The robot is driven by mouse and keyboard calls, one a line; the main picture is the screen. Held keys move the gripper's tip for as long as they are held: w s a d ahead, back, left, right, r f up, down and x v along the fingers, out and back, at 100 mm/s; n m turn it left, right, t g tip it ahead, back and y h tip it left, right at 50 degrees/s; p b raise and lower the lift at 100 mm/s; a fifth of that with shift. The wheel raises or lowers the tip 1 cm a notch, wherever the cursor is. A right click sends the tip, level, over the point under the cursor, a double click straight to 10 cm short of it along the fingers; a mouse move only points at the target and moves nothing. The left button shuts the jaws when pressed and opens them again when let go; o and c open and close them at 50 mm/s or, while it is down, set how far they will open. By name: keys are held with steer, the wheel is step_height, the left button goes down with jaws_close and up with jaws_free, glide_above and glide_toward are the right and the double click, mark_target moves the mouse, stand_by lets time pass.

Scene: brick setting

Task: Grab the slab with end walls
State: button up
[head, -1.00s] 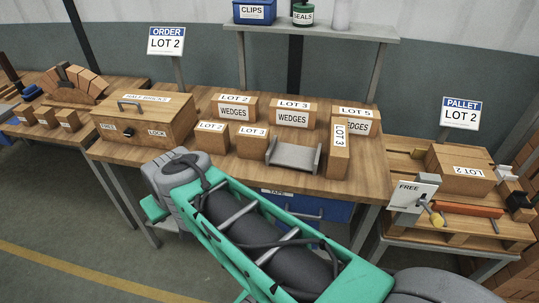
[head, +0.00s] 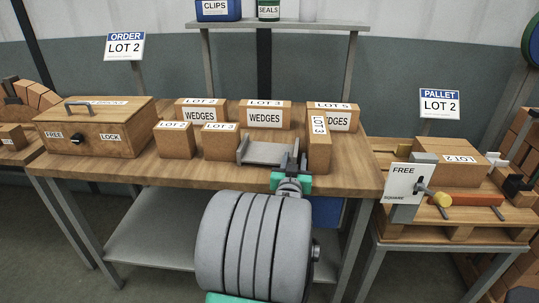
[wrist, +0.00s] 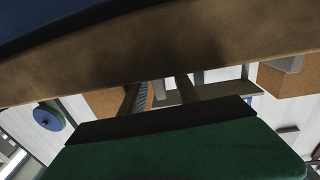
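The slab with end walls (head: 265,153) is a grey piece with an upright wall at each end. It lies on the wooden bench, at the front, right of the small LOT 3 box (head: 221,143). My gripper (head: 293,160) is at the slab's right end, left of the upright LOT 3 box (head: 319,145). Its fingers look apart in the head view, and in the wrist view a gap shows between them (wrist: 160,92). They overlap the right end wall in the picture; I cannot tell whether they touch it. My gripper hides part of that end.
Several WEDGES boxes (head: 265,115) stand behind the slab. A wooden case (head: 95,130) with FREE and LOCK marks stands at the left. The bench's front edge (head: 200,180) runs under my gripper. The lower PALLET table (head: 450,232) is at the right.

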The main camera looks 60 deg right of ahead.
mark_target(296, 150)
steer(key=x, duration=0.5)
steer(key=shift+d+r, duration=0.1)
steer(key=shift+s, duration=0.1)
jaws_close()
stand_by(1.0)
steer(key=shift+r, duration=0.15)
